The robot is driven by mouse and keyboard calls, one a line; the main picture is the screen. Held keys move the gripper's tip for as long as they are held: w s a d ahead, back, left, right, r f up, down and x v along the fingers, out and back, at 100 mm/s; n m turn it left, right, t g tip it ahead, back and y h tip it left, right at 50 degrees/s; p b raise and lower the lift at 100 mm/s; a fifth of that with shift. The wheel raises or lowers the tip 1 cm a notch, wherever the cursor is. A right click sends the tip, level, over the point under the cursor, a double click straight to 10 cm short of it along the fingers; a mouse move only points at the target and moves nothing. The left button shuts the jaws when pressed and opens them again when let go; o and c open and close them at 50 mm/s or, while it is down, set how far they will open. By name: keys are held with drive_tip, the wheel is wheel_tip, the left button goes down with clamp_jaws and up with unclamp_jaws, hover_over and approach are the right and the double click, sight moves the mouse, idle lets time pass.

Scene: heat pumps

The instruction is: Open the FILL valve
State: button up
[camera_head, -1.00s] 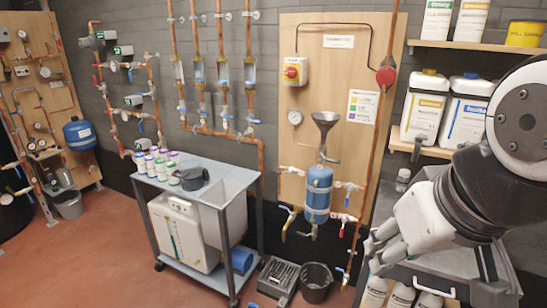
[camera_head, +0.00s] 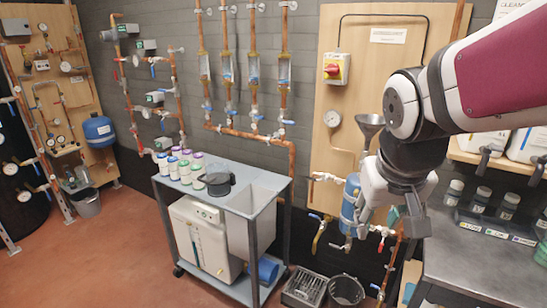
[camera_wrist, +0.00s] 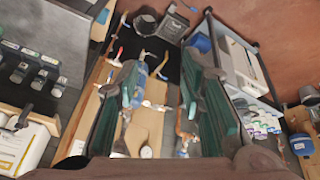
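The blue vessel (camera_head: 350,197) of the dosing rig hangs on a wooden board (camera_head: 335,115), below a grey funnel (camera_head: 369,124).
A grey trolley (camera_head: 262,210) with bottles and a black jug stands to the left. A black bucket (camera_head: 346,290) and a grey crate (camera_head: 303,287) lie on the floor below. A dark bench (camera_head: 475,265) with small bottles is at the right. Open floor lies front left.

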drive_tip(key=w+d+f+m+t+y+b, duration=0.1)
drive_tip(key=w+d+f+m+y+b, duration=0.2)
drive_tip(key=w+f, duration=1)
drive_tip(key=w+d+f+m+t+y+b, duration=0.15)
drive_tip(key=w+f+y+b, duration=0.25)
drive_tip(key=w+f, duration=1)
drive_tip(key=w+d+r+m+t+b, duration=0.2)
drive_tip(key=w+d+r+m+t, duration=0.3)
drive_tip(key=w+d, duration=0.6)
drive_tip(key=w+d+r+m+t+h+b, duration=0.1)
drive_tip(key=d+r+m+t+h+b, duration=0.2)
drive_tip(key=d+m, duration=0.85)
drive_tip(key=w+n, duration=0.1)
drive_tip(key=w, duration=0.3)
drive_tip(key=w+d+f+n, duration=0.1)
drive_tip(key=w+n, duration=0.1)
drive_tip(key=w, duration=0.3)
drive_tip(key=w+d+f+n+t+y, duration=0.1)
drive_tip(key=w, duration=0.3)
drive_tip(key=shift+w+f+n, duration=0.15)
drive_tip(key=shift+n, duration=0.15)
clamp_jaws()
